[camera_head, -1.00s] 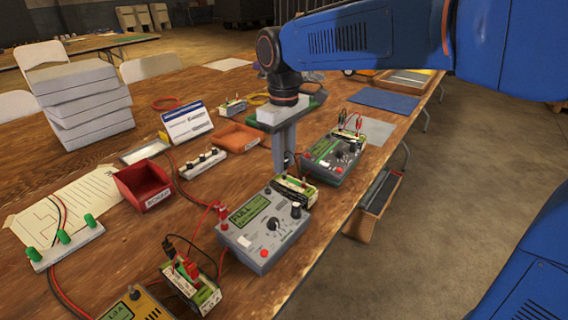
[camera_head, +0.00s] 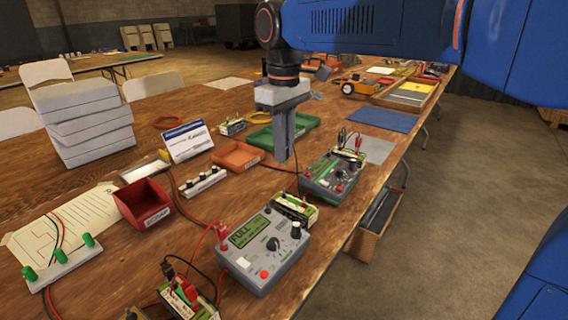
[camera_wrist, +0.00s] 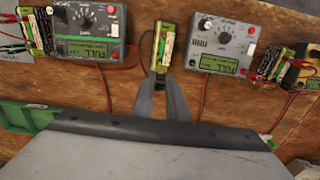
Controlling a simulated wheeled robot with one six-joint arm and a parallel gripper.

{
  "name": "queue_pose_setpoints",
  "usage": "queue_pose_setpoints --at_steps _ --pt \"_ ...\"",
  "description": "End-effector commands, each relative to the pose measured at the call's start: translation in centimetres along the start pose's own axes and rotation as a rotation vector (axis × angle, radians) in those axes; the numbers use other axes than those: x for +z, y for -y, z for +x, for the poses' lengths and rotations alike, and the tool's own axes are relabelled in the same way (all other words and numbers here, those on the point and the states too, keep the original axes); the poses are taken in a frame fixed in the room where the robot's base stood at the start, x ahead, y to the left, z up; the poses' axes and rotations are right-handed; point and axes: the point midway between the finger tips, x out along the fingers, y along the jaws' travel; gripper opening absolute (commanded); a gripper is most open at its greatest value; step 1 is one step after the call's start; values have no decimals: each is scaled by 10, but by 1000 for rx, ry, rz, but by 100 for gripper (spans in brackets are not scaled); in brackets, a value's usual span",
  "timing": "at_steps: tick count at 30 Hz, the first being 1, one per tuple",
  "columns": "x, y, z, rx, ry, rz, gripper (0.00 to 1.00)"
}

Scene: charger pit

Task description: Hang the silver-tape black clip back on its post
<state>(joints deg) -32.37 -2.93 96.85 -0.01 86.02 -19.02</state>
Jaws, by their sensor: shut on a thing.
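My gripper (camera_head: 281,158) is raised above the table, pointing down behind the gap between two meters. Its fingers are together, and in the wrist view my gripper (camera_wrist: 158,77) is shut on a small dark thing (camera_wrist: 161,50), which I take for the black clip. The silver tape cannot be made out. Beyond the fingertips is a battery pack (camera_head: 296,210) with no clips visible on it; it also shows in the wrist view (camera_wrist: 167,30). Which post belongs to the clip I cannot tell.
A grey meter (camera_head: 264,248) reading FULL stands in front, a dark green-fronted meter (camera_head: 330,175) to the right. Packs with clipped leads stand at front (camera_head: 190,299) and behind (camera_head: 349,142). A red scrap bin (camera_head: 145,203), orange tray (camera_head: 238,157) and green tray (camera_head: 262,140) lie left.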

Motion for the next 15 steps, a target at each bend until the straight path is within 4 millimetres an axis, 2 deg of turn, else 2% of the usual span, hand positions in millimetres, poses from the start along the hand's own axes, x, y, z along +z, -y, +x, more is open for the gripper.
queue_pose_setpoints --at_steps 6,15 --pt "0 0 -16 0 0 0 1" --pt "0 0 -17 0 1 0 1"
